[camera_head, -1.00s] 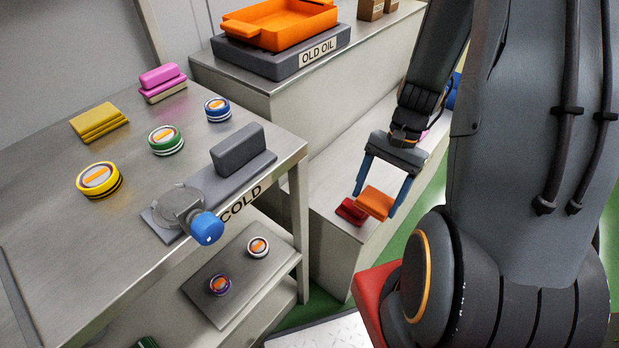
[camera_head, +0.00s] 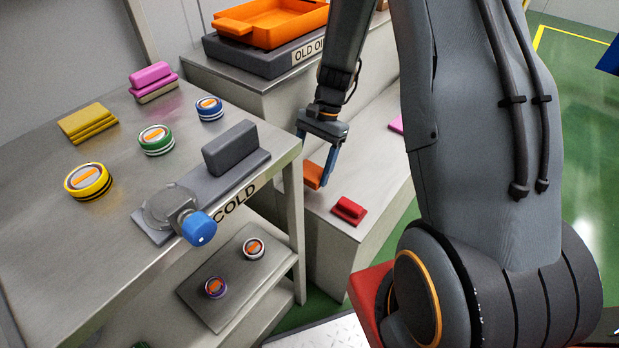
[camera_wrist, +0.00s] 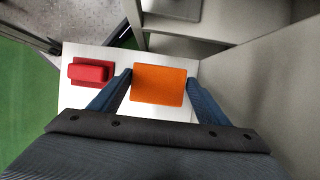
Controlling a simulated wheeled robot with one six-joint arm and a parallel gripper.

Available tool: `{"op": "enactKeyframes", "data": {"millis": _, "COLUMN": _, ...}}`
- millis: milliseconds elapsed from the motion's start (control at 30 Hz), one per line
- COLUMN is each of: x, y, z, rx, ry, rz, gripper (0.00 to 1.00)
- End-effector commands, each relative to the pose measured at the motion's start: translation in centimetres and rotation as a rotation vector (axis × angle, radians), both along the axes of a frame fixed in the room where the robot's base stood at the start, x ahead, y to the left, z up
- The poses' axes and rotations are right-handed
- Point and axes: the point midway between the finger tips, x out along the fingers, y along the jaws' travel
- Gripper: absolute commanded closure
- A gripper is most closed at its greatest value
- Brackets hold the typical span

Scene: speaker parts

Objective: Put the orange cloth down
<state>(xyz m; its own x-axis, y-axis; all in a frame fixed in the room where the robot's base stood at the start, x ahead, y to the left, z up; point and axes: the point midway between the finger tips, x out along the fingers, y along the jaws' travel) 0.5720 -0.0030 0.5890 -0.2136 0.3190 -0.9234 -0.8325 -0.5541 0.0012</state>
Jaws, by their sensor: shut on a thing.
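The orange cloth (camera_head: 313,175) is a small folded block between the blue fingers of my gripper (camera_head: 316,165). In the wrist view the orange cloth (camera_wrist: 159,85) lies between the two fingertips of my gripper (camera_wrist: 159,84), which is shut on it. It is over the pale lower ledge (camera_head: 338,235). I cannot tell whether it touches the ledge. In the head view the cloth is partly hidden by a finger.
A red block (camera_head: 349,210) lies on the ledge, also left of the cloth in the wrist view (camera_wrist: 90,72). The steel table (camera_head: 60,225) stands to the left. A pink thing (camera_head: 397,125) lies farther back. The ledge around the red block is clear.

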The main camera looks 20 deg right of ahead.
Motion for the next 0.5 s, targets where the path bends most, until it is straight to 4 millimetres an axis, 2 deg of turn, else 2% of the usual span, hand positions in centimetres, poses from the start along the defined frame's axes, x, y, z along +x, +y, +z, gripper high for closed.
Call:
{"op": "enactKeyframes", "data": {"millis": 167, "x": 0.0, "y": 0.0, "z": -1.0, "rx": 0.0, "ry": -0.001, "rz": 0.002, "gripper": 0.64}}
{"op": "enactKeyframes", "data": {"millis": 400, "x": -0.1, "y": 0.0, "z": -4.2, "rx": 0.0, "ry": 0.002, "rz": 0.002, "gripper": 0.64}}
{"op": "enactKeyframes", "data": {"millis": 500, "x": 0.3, "y": 0.2, "z": -4.6, "rx": 0.0, "ry": -0.001, "rz": 0.002, "gripper": 0.64}}
